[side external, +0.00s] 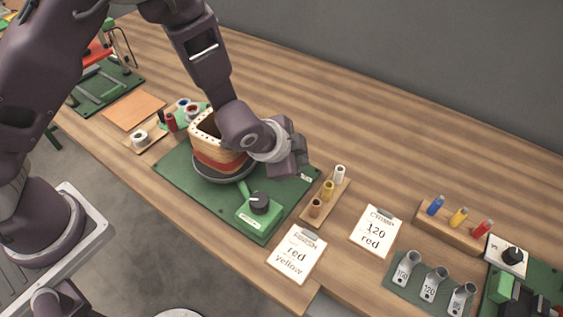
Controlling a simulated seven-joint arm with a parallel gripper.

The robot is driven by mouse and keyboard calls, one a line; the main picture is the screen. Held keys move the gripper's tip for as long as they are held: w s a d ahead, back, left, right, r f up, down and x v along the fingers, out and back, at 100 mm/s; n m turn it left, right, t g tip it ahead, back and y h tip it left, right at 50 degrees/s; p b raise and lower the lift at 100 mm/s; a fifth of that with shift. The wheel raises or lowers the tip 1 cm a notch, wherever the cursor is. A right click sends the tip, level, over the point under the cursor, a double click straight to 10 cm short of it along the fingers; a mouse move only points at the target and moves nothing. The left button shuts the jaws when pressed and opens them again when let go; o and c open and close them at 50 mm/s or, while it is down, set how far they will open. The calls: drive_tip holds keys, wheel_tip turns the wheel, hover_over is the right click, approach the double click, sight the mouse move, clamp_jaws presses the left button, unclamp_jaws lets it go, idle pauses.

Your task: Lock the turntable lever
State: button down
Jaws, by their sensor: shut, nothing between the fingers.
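The turntable (225,179) is a dark grey disc on a green board (178,179). A coil former (212,150) with cream, brown and red bands stands on it. A green block (258,218) with a black knob (260,202) sits at the board's front right. A short green bar (243,187) runs from this block towards the disc's rim; I cannot tell whether it is the lever or how it is set. My gripper (299,171) is just right of the turntable, low over the board's right edge. It is shut and empty. My wrist hides the board behind it.
A rack with several spools (328,190) stands close right of my gripper. A holder with coloured pegs (450,230) and grey numbered parts (429,284) are at the right. The table behind is clear.

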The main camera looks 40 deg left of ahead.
drive_tip(key=shift+w, duration=0.4)
idle(0.5)
drive_tip(key=s+d, duration=0.2)
drive_tip(key=s, duration=0.1)
drive_tip(key=shift+s+d, duration=0.1)
drive_tip(key=shift+d, duration=0.05)
drive_tip(key=v, duration=1)
drive_tip(key=shift+d, duration=0.2)
drive_tip(key=shift+s, duration=0.1)
